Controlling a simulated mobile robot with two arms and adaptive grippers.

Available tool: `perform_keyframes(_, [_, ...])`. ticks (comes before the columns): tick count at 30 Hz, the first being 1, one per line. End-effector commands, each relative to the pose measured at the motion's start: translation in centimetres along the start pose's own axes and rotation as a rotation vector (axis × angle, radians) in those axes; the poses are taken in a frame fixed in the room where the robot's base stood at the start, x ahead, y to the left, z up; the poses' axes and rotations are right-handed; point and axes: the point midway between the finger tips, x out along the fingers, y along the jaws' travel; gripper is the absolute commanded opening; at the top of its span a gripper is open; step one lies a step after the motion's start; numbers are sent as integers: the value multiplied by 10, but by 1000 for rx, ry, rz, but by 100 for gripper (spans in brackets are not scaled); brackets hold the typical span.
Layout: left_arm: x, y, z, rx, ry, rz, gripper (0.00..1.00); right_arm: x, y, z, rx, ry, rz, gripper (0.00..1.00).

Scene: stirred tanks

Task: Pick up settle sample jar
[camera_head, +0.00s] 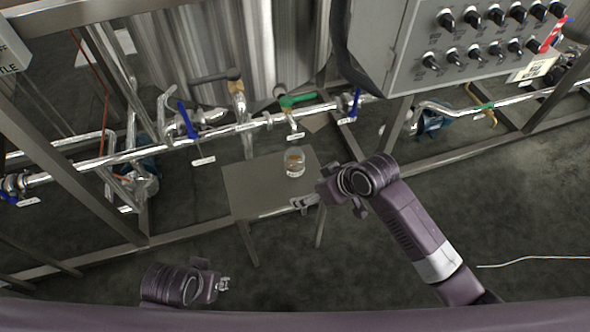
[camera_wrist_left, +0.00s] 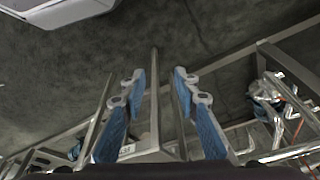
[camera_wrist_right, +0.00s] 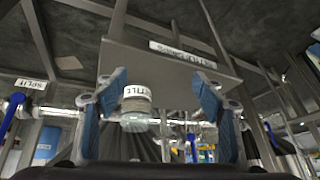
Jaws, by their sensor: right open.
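The settle sample jar (camera_head: 295,163) is a small clear jar with a brownish top, standing upright on a small grey table (camera_head: 250,190). In the right wrist view the jar (camera_wrist_right: 136,108), with a white label, shows between the finger lines, nearer the left finger. My right gripper (camera_head: 304,202) is open and empty at the table's front right edge, apart from the jar. Its fingers also show in the right wrist view (camera_wrist_right: 160,88). My left gripper (camera_head: 223,284) is low at the front left, far from the jar; in the left wrist view it is open and empty (camera_wrist_left: 160,88).
Behind the table runs a steel pipe (camera_head: 250,124) with blue and green (camera_head: 297,100) valve handles, below a large steel tank (camera_head: 230,50). A grey control box (camera_head: 460,50) hangs at the upper right. Steel frame posts (camera_head: 60,165) stand at left. The floor at right is mostly clear.

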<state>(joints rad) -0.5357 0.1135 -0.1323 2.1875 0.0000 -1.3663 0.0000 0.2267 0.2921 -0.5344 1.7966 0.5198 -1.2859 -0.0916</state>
Motion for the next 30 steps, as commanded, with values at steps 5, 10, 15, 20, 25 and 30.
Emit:
perform_keyframes(5, [-6,-1,1,-1,11,-2,29,-11,7,-52,-164,10,-34,63])
perform_keyframes(10, [-1,0,2,-1,6,-2,29,-18,32,-84,-205,4,-31,63])
perform_keyframes(15, [1,0,2,-1,8,-1,29,-18,44,-96,-212,3,-30,63])
perform_keyframes(20, [-12,-1,0,-2,17,-3,29,-3,44,-97,-212,3,-30,63])
perform_keyframes(25, [-24,-1,0,-2,22,-4,29,6,44,-98,-213,4,-29,63])
perform_keyframes(30, [-40,-2,0,-3,31,-5,29,19,43,-97,-212,3,-29,63])
